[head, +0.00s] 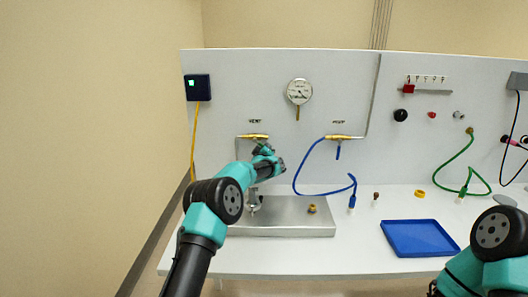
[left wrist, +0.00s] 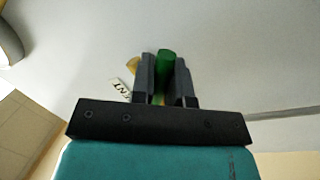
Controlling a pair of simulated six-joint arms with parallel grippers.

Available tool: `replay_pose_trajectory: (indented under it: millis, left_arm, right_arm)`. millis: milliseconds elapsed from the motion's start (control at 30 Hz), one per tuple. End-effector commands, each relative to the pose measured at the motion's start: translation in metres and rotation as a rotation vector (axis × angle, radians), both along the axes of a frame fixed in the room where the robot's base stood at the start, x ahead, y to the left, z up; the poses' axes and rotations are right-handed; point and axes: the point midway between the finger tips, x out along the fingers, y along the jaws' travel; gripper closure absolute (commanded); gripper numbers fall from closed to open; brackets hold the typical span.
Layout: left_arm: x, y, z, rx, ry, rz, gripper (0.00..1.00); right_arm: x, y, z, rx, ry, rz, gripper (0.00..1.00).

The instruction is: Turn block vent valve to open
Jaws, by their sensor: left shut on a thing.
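The block vent valve is a brass body (head: 254,136) on the white panel, below the VENT label (head: 255,121). Its green handle (left wrist: 165,57) shows between the fingers in the left wrist view. My left gripper (left wrist: 165,78) is shut on this green handle, with one dark finger on each side. In the head view my left gripper (head: 262,150) is just below the brass body, and my arm hides most of the handle there. My right arm shows at the lower right, but its gripper is out of view.
The pump valve (head: 339,137) with a blue hose (head: 300,170) is to the right. A round gauge (head: 299,91) hangs between the valves. A metal tray (head: 290,217) and a blue tray (head: 419,238) are on the bench below. A green hose (head: 446,161) hangs further right.

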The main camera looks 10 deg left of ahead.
Motion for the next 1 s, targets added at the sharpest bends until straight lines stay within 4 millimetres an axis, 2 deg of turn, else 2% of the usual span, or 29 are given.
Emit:
replay_pose_trajectory:
  millis: [233, 667, 700, 933, 1000]
  left_arm:
    - [0.0007, -0.0026, 0.0056, -0.083, -0.021, 0.001, 1.0]
    - [0.0008, -0.0028, 0.0063, -0.095, -0.023, 0.001, 1.0]
    - [0.0008, -0.0029, 0.0063, -0.095, -0.023, 0.001, 0.81]
    - [0.0008, -0.0031, 0.0057, -0.095, -0.022, 0.001, 0.59]
    - [0.0008, -0.0031, 0.0056, -0.095, -0.022, 0.001, 0.59]
  right_arm:
    - [0.0, 0.0, 0.0, 0.0, 0.0, 0.0, 0.57]
    - [0.0, 0.0, 0.0, 0.0, 0.0, 0.0, 0.57]
    - [0.0, 0.0, 0.0, 0.0, 0.0, 0.0, 0.57]
    - [0.0, 0.0, 0.0, 0.0, 0.0, 0.0, 0.57]
    - [0.0, 0.0, 0.0, 0.0, 0.0, 0.0, 0.57]
